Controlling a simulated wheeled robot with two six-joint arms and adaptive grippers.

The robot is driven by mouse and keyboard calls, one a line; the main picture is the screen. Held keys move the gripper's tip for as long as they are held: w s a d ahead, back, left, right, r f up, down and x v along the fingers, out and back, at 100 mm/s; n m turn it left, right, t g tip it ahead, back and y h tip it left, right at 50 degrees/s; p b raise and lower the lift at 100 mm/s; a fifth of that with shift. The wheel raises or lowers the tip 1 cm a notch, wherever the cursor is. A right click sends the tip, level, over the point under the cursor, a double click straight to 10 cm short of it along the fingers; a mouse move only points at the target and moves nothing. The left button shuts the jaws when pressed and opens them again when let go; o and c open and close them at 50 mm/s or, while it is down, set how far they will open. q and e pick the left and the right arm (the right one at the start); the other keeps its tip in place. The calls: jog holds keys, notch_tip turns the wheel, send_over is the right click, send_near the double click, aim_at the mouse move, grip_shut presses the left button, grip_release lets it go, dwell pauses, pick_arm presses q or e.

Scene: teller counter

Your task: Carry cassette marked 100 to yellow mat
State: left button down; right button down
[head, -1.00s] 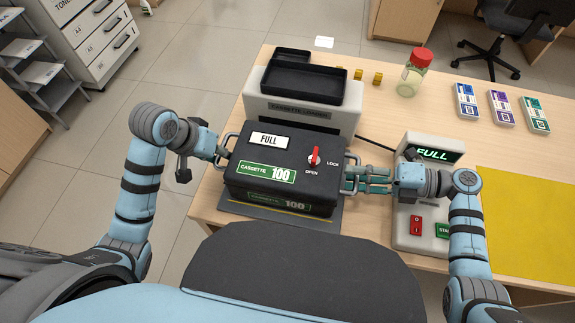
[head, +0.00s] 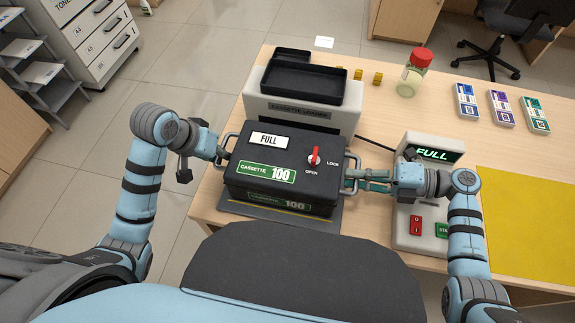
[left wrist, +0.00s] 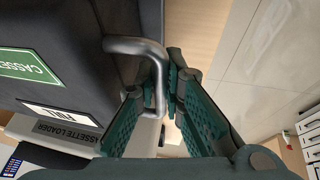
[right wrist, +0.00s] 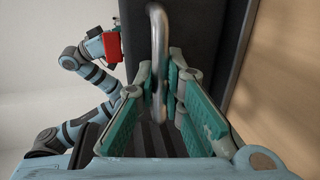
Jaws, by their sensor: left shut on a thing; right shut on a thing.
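The black cassette marked 100 (head: 271,184) rests on a dark pad in front of the cassette loader. Its top bears a FULL label, and its red knob (head: 314,156) stands between the words LOCK and OPEN. My left gripper (head: 222,153) is shut on the cassette's left metal handle (left wrist: 150,68). My right gripper (head: 354,180) is shut on the right metal handle (right wrist: 158,60). The yellow mat (head: 525,222) lies flat and bare on the right of the counter.
The cassette loader (head: 300,113) with black trays on top stands behind the cassette. A counting device (head: 418,225) showing FULL stands between the cassette and the mat. A red-lidded jar (head: 411,77) and several boxed packs (head: 500,108) stand at the back right.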

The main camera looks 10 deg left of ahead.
pick_arm(q)
jog(key=shift+r, duration=0.1)
pick_arm(e)
jog(key=shift+r, duration=0.1)
